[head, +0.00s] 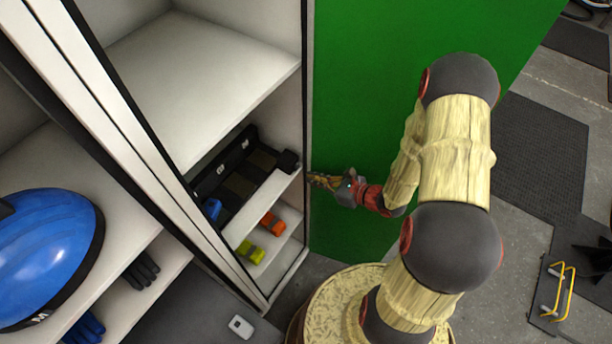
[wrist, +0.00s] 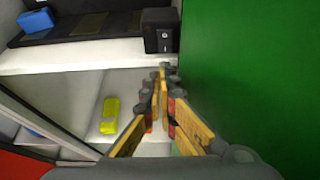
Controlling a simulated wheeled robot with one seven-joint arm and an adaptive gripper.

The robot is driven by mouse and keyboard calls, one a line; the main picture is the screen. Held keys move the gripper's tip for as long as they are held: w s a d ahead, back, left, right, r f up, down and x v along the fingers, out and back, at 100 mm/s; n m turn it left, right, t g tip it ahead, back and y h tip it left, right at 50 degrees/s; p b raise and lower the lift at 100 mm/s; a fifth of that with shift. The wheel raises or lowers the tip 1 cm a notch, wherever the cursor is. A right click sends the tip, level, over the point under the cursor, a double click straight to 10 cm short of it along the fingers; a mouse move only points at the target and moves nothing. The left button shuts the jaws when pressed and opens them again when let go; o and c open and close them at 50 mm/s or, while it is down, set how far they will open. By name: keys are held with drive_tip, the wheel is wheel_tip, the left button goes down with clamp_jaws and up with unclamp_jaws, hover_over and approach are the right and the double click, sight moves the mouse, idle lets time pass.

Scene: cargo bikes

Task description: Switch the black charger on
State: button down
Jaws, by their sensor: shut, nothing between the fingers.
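The black charger (head: 245,142) lies along a white cabinet shelf in the head view. Its black end block (head: 288,161) is at the shelf's front right. In the wrist view the end block (wrist: 153,40) shows a small switch (wrist: 165,33) with a white mark on its front face; I cannot tell its position. My gripper (head: 312,179) is shut and empty, just in front of the shelf edge and below the end block. In the wrist view my gripper (wrist: 160,76) has its fingertips just under the block, apparently apart from it.
A blue item (head: 212,209) sits at the charger's left end. A yellow item (head: 250,252) and an orange item (head: 271,223) lie on the lower shelf. A green panel (head: 350,110) stands close on the right. A blue helmet (head: 45,245) is on the left shelf.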

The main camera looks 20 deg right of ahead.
sight(297, 170)
drive_tip(key=shift+w+a+f, duration=0.1)
drive_tip(key=shift+w+a, duration=0.4)
drive_tip(key=shift+w, duration=0.2)
drive_tip(key=shift+w+a+f, duration=0.1)
drive_tip(key=shift+w+a, duration=0.35)
drive_tip(key=shift+w, duration=0.25)
drive_tip(key=shift+w+a+f+b, duration=0.2)
drive_tip(key=shift+w+f+b, duration=0.05)
drive_tip(key=shift+b, duration=0.3)
drive_tip(key=shift+r, duration=0.25)
drive_tip(key=shift+r+p, duration=0.7)
drive_tip(key=shift+r, duration=0.05)
